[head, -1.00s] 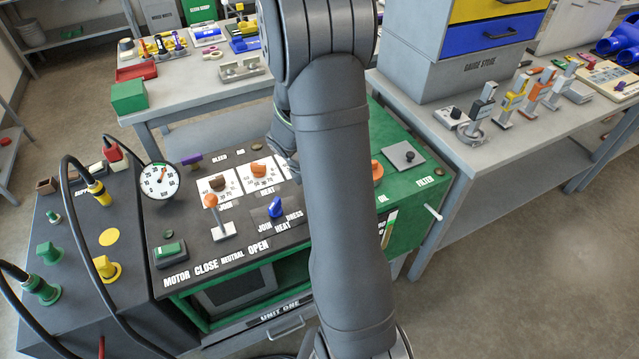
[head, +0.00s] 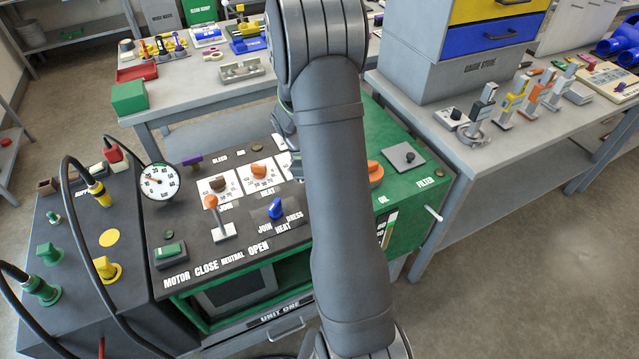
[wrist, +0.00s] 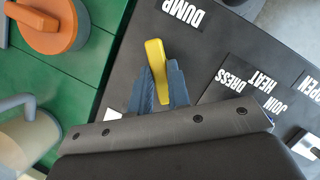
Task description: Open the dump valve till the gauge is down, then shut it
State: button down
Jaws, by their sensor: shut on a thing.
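The dump valve's yellow handle (wrist: 156,58) stands beside the DUMP label in the wrist view. My gripper (wrist: 160,88) is shut on it, with one blue-grey finger on each side. In the head view my arm hides the handle and the gripper. The round white pressure gauge (head: 160,182) is at the left back of the cart's panel. Its needle points left and slightly up; the numbers are too small to read.
An orange knob (wrist: 52,28) on the green top lies beside my gripper. The dark panel carries an orange-topped lever (head: 218,218), a blue switch (head: 276,208) and a green motor switch (head: 170,252). Black hoses (head: 68,200) arch over the box at left.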

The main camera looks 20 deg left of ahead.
jog(key=m+g, duration=0.1)
jog(key=m, duration=0.2)
jog(key=shift+w+m, duration=0.1)
jog(key=shift+m, duration=0.2)
jog(key=shift+w+d+m+g+y, duration=0.1)
jog(key=shift+m+g+y, duration=0.6)
jog(key=shift+m, duration=1.2)
jog(key=c, duration=1.4)
grip_release()
jog(key=shift+o, duration=0.2)
jog(key=shift+r, duration=0.1)
jog(key=v, duration=1.7)
jog(key=shift+w, duration=0.2)
